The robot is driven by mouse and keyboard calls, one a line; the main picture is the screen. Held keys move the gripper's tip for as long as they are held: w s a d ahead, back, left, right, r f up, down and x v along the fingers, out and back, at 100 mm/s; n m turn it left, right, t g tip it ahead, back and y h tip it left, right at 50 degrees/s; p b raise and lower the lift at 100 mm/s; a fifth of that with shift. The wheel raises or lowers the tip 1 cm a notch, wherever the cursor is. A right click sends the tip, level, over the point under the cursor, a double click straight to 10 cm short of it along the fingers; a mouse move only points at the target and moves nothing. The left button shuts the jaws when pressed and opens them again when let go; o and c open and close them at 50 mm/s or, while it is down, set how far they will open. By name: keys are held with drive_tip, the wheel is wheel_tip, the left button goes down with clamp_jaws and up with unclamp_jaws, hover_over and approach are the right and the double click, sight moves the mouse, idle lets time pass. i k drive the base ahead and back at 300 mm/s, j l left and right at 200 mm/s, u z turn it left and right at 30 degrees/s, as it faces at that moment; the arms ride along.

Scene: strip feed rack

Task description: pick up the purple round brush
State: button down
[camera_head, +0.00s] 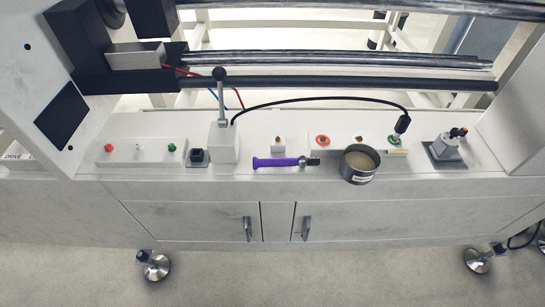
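The purple round brush (279,162) lies flat on the white machine ledge, left of a grey round tin. Its purple handle points left. Its dark head end points right, close to the tin; I cannot tell whether they touch. My gripper is not in view.
The round tin (358,165) stands near the ledge's front edge. A lever box (224,142) with a black knob rises behind and left of the brush. Button panels (140,152) and a dark cable (320,99) lie around. Metal rollers (340,62) span the back. The floor in front is clear.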

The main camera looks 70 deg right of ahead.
sight(302, 161)
drive_tip(key=z, duration=2.45)
